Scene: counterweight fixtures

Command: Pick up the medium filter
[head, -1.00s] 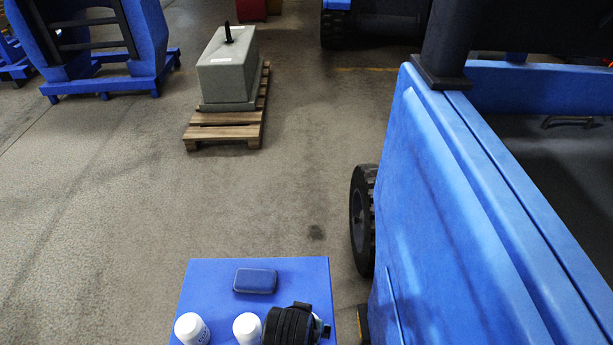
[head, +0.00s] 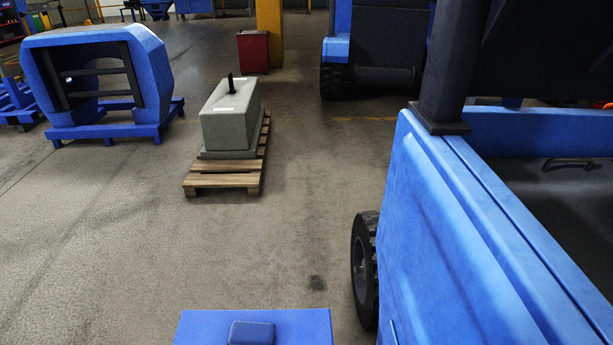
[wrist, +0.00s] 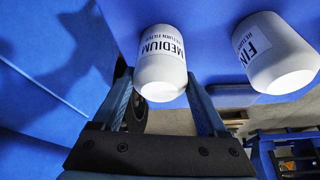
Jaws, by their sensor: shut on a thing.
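The medium filter (wrist: 162,65) is a white canister with dark "MEDIUM" lettering, in the upper middle of the wrist view. My gripper (wrist: 158,85) is shut on it, one blue-grey finger on each side. I cannot tell whether it is clear of the blue surface. The similar white canister marked "FIN..." (wrist: 275,55) stands apart to its right, its label partly turned away. In the head view the gripper and both canisters are out of frame.
The blue table (head: 205,328) shows its far edge at the bottom of the head view, with a small dark blue case (head: 251,333) on it. A blue vehicle (head: 460,240) stands close on the right. A grey block (head: 230,115) sits on a wooden pallet (head: 222,180) farther off. Open floor lies between.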

